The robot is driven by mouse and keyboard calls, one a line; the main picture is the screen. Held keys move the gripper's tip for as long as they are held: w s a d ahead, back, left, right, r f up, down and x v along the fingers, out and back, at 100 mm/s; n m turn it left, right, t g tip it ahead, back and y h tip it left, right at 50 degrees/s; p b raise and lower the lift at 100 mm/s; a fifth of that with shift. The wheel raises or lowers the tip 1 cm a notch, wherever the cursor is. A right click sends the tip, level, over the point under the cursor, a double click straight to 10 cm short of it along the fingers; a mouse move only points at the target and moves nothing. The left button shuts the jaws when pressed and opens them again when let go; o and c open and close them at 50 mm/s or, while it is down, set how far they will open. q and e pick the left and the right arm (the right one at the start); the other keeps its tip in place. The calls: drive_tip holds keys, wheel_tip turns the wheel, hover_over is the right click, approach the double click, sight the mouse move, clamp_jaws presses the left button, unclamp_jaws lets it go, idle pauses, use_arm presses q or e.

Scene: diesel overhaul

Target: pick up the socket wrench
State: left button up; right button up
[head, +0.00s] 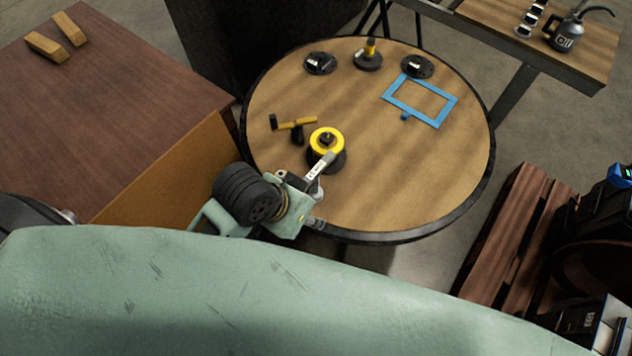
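On the round table (390,200), a small tool with a yellow bar and black ends (296,123) lies left of a yellow-and-black round piece (326,138). It looks most like the socket wrench, but it is too small to be sure. A dark shape with a silvery tip (45,211) at the lower left edge may belong to my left arm. It is partly hidden behind the pale green body, and no fingers can be made out. It is well apart from the yellow-barred tool.
The large pale green body (240,290) fills the foreground, with a black ribbed cylinder (246,194) projecting near the table. A blue frame (440,114) and several dark discs lie at the table's back. A brown cabinet (110,120) stands left.

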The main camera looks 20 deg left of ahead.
use_arm(q)
drive_tip(key=w+d+r+m+g+h, duration=0.1)
drive_tip(key=w+d+r+m, duration=0.1)
drive_tip(key=w+d, duration=0.35)
drive_tip(key=r+n+g+y, duration=0.1)
drive_tip(key=r+g+y, duration=0.1)
drive_tip(key=g+y, duration=0.15)
hover_over(316, 169)
drive_tip(key=shift+s+d+f+t, duration=0.1)
drive_tip(key=shift+s+d+t, duration=0.1)
drive_tip(key=shift+d+t, duration=0.15)
drive_tip(key=f, duration=0.2)
drive_tip(key=f+p, duration=0.1)
drive_tip(key=f, duration=0.2)
drive_tip(key=f+p, duration=0.1)
drive_tip(key=f, duration=0.1)
drive_tip(key=shift+w+a+f, duration=0.2)
drive_tip(key=shift+a+f, duration=0.1)
drive_tip(key=shift+a, duration=0.05)
use_arm(e)
drive_tip(key=shift+s+a+r, duration=0.1)
drive_tip(key=shift+s+r, duration=0.15)
drive_tip(key=shift+r, duration=0.6)
use_arm(q)
drive_tip(key=shift+c, duration=0.3)
clamp_jaws()
drive_tip(key=shift+r, duration=0.1)
